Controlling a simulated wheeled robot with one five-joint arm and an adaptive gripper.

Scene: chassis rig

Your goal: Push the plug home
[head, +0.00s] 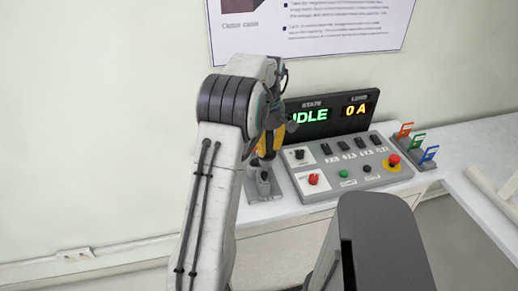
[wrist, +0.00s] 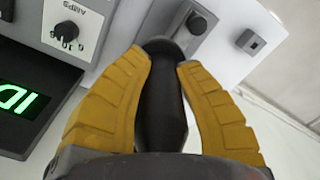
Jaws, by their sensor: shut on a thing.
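The plug (wrist: 163,105) is a dark, rounded, handle-like piece between the yellow fingers of my gripper (wrist: 162,62) in the wrist view. My gripper is shut on it. The plug's far end, with a wider dark collar, overlaps a grey block (wrist: 180,14) on the white bench; I cannot tell how far in it sits. In the head view my gripper (head: 264,152) is low over the grey block (head: 263,190), left of the control panel. My arm hides most of the plug there.
The control panel (head: 350,178) has knobs, switches and a red stop button (head: 394,160). A display (head: 328,114) behind it reads IDLE and 0 A. Red, green and blue clips (head: 418,144) stand at right. A small grey box (wrist: 250,41) lies right of the block.

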